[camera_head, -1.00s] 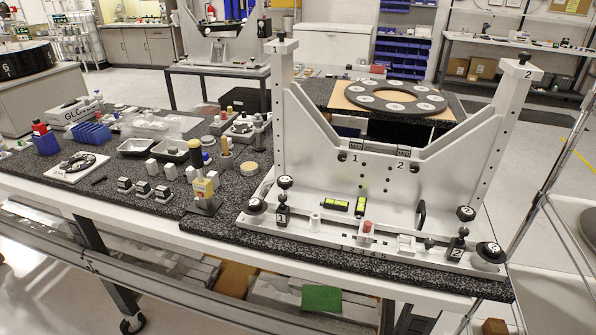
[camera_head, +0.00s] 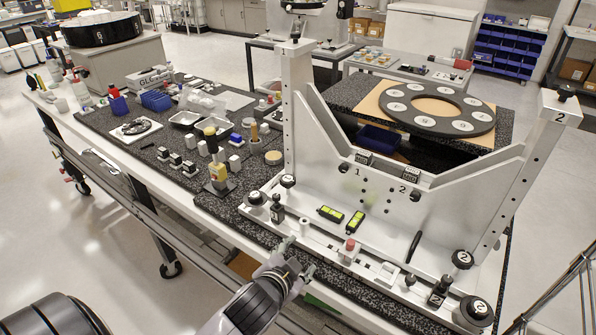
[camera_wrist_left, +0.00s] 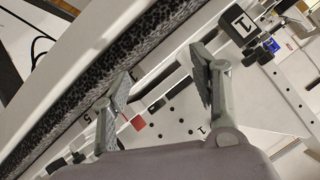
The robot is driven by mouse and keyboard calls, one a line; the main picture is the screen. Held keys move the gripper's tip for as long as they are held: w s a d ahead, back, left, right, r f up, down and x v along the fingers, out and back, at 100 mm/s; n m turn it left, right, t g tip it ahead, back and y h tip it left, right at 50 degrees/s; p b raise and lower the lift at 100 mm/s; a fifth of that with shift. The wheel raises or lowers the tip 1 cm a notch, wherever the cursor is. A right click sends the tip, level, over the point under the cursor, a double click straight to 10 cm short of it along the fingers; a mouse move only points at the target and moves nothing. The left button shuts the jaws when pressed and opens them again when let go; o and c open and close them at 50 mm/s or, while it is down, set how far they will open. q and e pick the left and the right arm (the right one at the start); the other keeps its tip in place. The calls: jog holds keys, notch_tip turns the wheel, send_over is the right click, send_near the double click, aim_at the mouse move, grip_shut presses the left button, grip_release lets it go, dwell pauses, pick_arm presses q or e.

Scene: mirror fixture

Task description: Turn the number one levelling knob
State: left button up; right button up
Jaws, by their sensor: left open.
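The mirror fixture (camera_head: 345,205) stands on a black speckled slab. At its front left corner are a low round black knob (camera_head: 256,198), a second round black knob (camera_head: 288,181) behind it, and a black block labelled 1 (camera_head: 277,208). I cannot tell for sure which is the levelling knob. My left gripper (camera_head: 299,254) is open and empty at the slab's front edge, to the right of and nearer than these knobs. In the left wrist view, the block labelled 1 (camera_wrist_left: 239,23) shows at upper right, beyond the open fingers (camera_wrist_left: 158,72). My right gripper is out of view.
A yellow-and-black tool (camera_head: 216,165) stands on the slab left of the fixture. Two yellow-green levels (camera_head: 342,217) and a red-topped piece (camera_head: 349,245) are on the fixture base. Black knobs labelled 2 (camera_head: 462,259) are at its right end.

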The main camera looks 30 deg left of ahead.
pick_arm(q)
jog(key=w+d+r+m+t+h, duration=0.1)
jog(key=w+r+m+t+h, duration=0.1)
jog(key=w+r+m+t, duration=0.45)
jog(key=w+d+r+m+t+h, duration=0.15)
jog(key=w+r, duration=0.25)
jog(key=r, duration=0.6)
jog(key=w+d+r+m+h, duration=0.2)
jog(key=d+r+m+h, duration=0.3)
jog(key=r+m+h, duration=0.45)
jog(key=m+g+y, duration=0.9)
jog(key=m+g, duration=0.7)
jog(key=m, duration=0.4)
send_near(288, 178)
jog(key=p+x, duration=0.4)
jog(key=x, duration=0.3)
jog(key=shift+s, duration=0.1)
jog(key=shift+w+d+f+p, duration=0.2)
jog(key=shift+f+p, duration=0.1)
jog(key=shift+f, duration=0.35)
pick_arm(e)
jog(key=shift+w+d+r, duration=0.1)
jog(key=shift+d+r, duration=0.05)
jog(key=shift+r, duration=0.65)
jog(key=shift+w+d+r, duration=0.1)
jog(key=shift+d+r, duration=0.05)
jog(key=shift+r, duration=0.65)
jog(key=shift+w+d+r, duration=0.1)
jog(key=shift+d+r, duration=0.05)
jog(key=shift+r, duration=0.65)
